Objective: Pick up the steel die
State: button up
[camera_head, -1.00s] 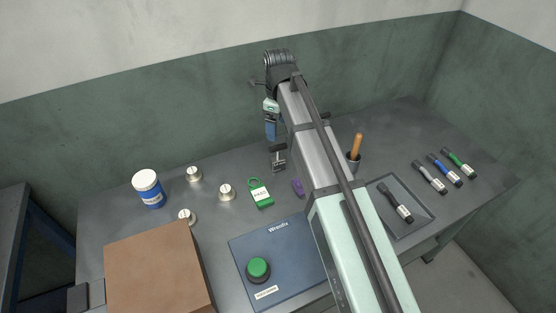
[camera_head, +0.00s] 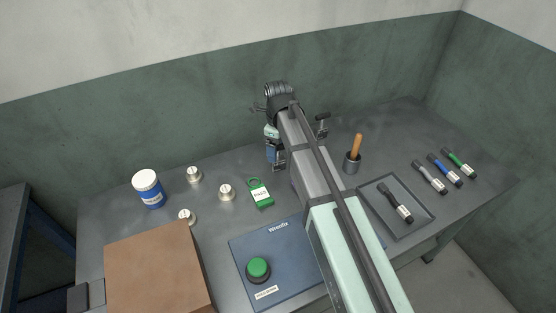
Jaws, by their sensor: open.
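Three small round silver metal pieces stand on the left half of the grey bench: a back one (camera_head: 194,175), a right one (camera_head: 227,193) and a front one (camera_head: 187,216). They look alike, and I cannot tell which, if any, is the steel die. My gripper (camera_head: 277,167) is open, pointing down near the back middle of the bench, to the right of these pieces and apart from them. My arm partly covers it, and its fingertips are small in view. I see nothing held in it.
A white-and-blue jar (camera_head: 149,188), brown box (camera_head: 155,270) and blue panel with green button (camera_head: 258,268) are on the left and front.

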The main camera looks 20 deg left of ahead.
aim_at(278, 158)
jog(key=shift+f, duration=2.25)
jog(key=shift+c, duration=0.3)
jog(key=shift+w, duration=0.1)
jog(key=c, duration=1.5)
